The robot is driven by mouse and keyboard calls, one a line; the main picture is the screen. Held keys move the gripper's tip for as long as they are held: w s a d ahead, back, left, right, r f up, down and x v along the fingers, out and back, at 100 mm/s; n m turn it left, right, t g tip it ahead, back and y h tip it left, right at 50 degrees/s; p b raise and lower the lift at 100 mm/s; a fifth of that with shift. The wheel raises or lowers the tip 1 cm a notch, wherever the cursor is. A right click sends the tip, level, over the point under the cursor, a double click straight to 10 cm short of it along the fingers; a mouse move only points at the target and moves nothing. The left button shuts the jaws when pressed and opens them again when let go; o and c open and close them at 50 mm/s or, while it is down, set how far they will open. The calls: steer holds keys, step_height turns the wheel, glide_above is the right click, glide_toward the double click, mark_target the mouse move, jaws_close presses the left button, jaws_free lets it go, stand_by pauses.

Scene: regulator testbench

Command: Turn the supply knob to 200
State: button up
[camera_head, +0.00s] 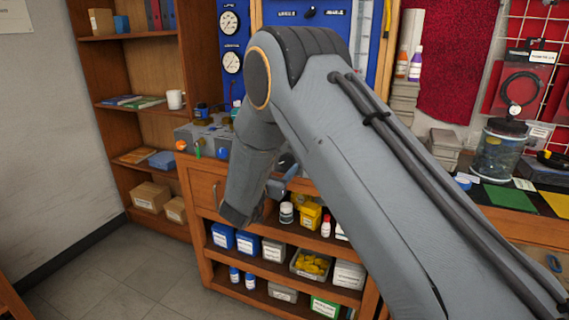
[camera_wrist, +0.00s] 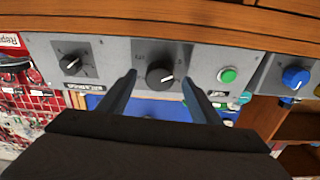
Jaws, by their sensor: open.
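In the wrist view, a large black knob (camera_wrist: 160,73) with a white pointer line sits on a grey panel (camera_wrist: 205,58). The pointer is angled toward the lower right of the picture. I cannot read the scale or label around it, so I cannot confirm it is the supply knob. My gripper (camera_wrist: 159,78) is open, with one finger on each side of this knob. The fingers look apart from the knob; depth is hard to judge. In the head view, my arm hides the knob and most of the gripper.
A smaller black knob (camera_wrist: 70,64), a green button (camera_wrist: 227,75) and a blue knob (camera_wrist: 295,77) flank the big knob. In the head view, gauges (camera_head: 230,22) hang on a blue board behind the bench. Shelves (camera_head: 110,105) stand left; open floor (camera_head: 130,270) lies lower left.

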mark_target(285, 163)
steer(key=shift+x, duration=1.55)
steer(key=shift+c, duration=0.6)
steer(key=c, duration=1)
steer(key=shift+o, duration=0.2)
